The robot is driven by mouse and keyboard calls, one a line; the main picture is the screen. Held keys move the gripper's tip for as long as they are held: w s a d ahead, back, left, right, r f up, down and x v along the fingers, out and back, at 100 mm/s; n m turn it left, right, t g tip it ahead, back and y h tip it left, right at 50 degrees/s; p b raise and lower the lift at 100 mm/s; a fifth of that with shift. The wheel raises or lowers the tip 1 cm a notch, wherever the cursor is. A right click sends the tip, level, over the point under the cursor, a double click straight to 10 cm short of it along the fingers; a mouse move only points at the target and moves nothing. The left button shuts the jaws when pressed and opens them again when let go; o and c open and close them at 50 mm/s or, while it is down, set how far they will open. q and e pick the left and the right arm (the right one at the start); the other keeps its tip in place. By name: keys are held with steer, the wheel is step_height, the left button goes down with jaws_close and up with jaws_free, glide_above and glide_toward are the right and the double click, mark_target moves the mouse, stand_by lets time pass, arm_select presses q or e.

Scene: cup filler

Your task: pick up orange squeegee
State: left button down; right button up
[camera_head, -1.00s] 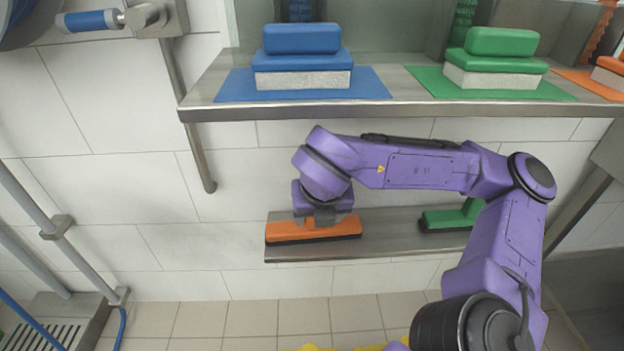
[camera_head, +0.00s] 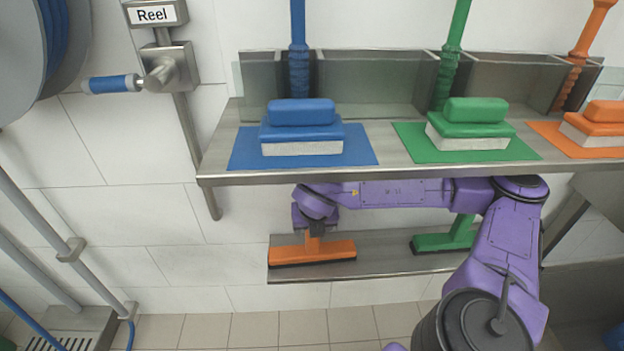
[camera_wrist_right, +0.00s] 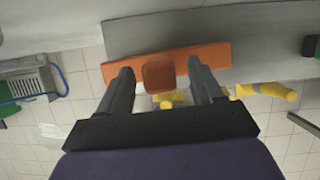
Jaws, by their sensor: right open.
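The orange squeegee (camera_head: 335,250) lies at the left end of the lower steel shelf, its short handle pointing up. My right gripper (camera_head: 314,222) is at that handle, below the upper shelf. In the right wrist view my right gripper (camera_wrist_right: 161,70) is open, with one finger on each side of the handle end of the orange squeegee (camera_wrist_right: 158,75). I see gaps between the handle and both fingers. The squeegee's orange head runs behind the fingers. My left gripper is not in view.
The upper shelf (camera_head: 385,172) hangs over my right forearm and carries blue, green and orange pads on mats. A green squeegee (camera_head: 445,240) stands on the lower shelf (camera_head: 385,262) to the right. A hose reel (camera_head: 25,60) is at the upper left.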

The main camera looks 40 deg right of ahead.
steer(key=shift+r, duration=0.1)
jaws_close()
steer(key=shift+r, duration=0.1)
